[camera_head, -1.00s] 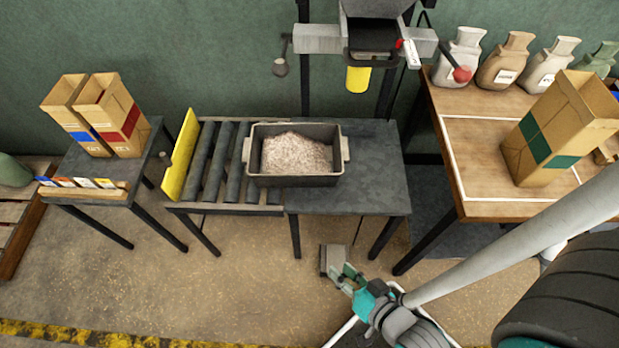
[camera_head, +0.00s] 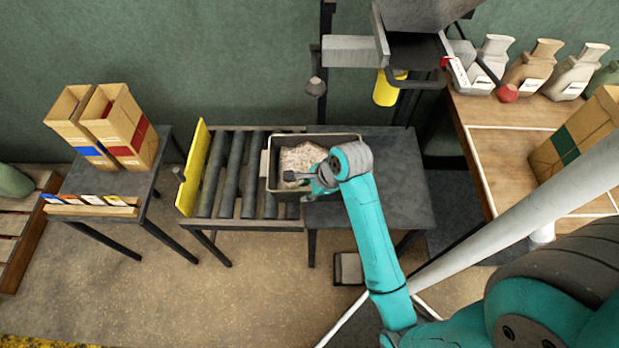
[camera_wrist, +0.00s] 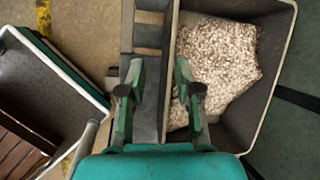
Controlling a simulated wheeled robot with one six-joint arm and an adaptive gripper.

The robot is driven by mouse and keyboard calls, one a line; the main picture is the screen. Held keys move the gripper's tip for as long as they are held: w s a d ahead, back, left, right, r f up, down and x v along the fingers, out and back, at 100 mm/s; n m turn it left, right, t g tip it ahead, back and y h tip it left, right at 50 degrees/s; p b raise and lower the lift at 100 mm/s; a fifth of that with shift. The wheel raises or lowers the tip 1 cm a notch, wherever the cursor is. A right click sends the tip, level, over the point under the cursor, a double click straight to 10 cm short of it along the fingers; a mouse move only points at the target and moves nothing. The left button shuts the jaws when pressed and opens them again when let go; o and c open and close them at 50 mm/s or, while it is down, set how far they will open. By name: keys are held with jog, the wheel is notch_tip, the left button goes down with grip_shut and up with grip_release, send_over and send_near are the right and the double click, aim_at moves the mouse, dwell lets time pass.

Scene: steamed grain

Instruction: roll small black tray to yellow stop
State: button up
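The small black tray (camera_head: 315,137) holds pale grain and sits at the right end of the rollers, partly over the dark table top. It also shows in the wrist view (camera_wrist: 272,70). The yellow stop (camera_head: 193,168) stands upright at the left end of the rollers, apart from the tray. My gripper (camera_head: 297,182) is at the tray's front edge, and my wrist hides the tray's front right part. In the wrist view my gripper (camera_wrist: 158,95) is open, one finger on each side of the tray's near wall. I cannot tell whether it touches the wall.
Several bare rollers (camera_head: 236,172) lie between tray and stop. A grey hopper (camera_head: 420,50) hangs above and behind the tray.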

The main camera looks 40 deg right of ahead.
aim_at(273, 195)
jog(key=shift+m+g, duration=0.3)
jog(key=shift+m, duration=0.4)
jog(key=x, duration=0.3)
jog(key=w+x, duration=0.1)
jog(key=x, duration=0.1)
jog(key=d+x, duration=0.1)
jog(key=x, duration=0.2)
jog(key=shift+w+f, duration=0.2)
jog(key=shift+w, duration=0.15)
grip_shut()
jog(key=shift+w, duration=0.1)
jog(key=shift+w+a, duration=2.35)
jog(key=shift+w, duration=0.1)
